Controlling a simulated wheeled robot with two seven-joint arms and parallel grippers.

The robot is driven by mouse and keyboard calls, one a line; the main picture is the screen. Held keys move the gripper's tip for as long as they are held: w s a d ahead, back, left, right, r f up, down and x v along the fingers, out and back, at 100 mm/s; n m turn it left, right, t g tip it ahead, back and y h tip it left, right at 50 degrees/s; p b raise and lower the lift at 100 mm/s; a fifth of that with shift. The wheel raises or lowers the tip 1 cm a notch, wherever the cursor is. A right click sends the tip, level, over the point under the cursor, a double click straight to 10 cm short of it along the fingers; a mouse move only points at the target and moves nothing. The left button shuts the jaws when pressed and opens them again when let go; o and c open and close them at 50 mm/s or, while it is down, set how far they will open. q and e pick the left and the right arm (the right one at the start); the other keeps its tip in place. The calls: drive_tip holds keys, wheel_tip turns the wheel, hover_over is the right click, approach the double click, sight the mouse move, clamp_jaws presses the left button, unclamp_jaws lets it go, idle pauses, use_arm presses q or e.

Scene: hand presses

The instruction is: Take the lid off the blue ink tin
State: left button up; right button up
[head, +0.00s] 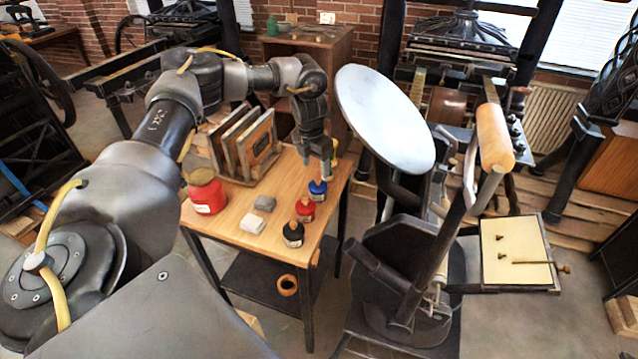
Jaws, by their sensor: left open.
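The blue ink tin (317,189) stands upright near the right edge of the small wooden table, with a small wooden-coloured knob on top. It is last in a row behind a red ink tin (305,209) and a black ink tin (293,235). My left gripper (327,172) points down just above and behind the blue tin, its jaws open and empty. My right gripper is not in view.
A press with a round pale disc (386,115) and a wooden-handled lever (494,138) stands close on the right.

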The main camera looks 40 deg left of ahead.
sight(317, 180)
use_arm(q)
drive_tip(key=shift+s+f, duration=0.1)
drive_tip(key=shift+s, duration=0.05)
drive_tip(key=shift+d+f, duration=0.1)
drive_tip(key=shift+f, duration=0.15)
drive_tip(key=f+p, duration=0.1)
drive_tip(key=f, duration=0.3)
drive_tip(key=shift+w+d+f+p, duration=0.15)
drive_tip(key=shift+w+f+p, duration=0.05)
drive_tip(key=shift+f+p, duration=0.15)
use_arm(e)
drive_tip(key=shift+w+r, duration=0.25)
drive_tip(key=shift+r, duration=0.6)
use_arm(q)
drive_tip(key=shift+s, duration=0.1)
clamp_jaws()
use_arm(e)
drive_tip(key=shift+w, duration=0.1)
